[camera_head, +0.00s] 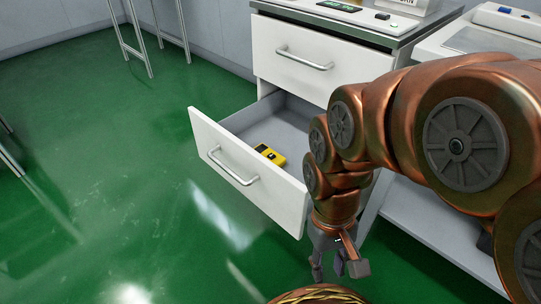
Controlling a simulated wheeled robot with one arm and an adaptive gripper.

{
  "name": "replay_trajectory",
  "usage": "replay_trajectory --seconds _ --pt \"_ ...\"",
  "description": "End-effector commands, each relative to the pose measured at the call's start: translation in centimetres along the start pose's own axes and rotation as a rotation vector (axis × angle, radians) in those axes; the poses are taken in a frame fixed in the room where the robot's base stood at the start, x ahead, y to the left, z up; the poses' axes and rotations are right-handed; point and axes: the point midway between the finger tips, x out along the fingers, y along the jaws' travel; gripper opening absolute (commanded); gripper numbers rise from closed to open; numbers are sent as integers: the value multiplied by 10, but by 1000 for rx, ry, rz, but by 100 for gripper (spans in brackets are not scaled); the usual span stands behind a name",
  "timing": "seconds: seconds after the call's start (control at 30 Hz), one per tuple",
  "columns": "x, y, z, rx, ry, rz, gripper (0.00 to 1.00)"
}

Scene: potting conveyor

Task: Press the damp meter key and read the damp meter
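A small yellow device with dark parts (270,155), which looks like the damp meter, lies in the open lower drawer (240,178) of a white cabinet. Its key and any reading are too small to make out. My gripper (338,268) hangs low in front of the drawer's right end, pointing down, to the right of and nearer than the yellow device. It does not touch the device. Its fingers look apart with nothing between them. My copper-coloured arm covers the drawer's right side and part of the cabinet.
The upper drawer (295,58) is closed. A grey worktop (345,22) above it bears several small devices. A woven basket rim (318,294) shows at the bottom edge, just below my gripper. A white machine (500,30) stands at the right.

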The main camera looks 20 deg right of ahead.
Motion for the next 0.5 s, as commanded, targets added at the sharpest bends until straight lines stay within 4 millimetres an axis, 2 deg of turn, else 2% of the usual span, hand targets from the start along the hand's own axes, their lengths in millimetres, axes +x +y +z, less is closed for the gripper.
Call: replay_trajectory --seconds 0.03,0.27,0.5 --pt "0 0 0 0 0 0 25" --pt "0 0 0 0 0 0 1" --pt "0 0 0 0 0 0 0"
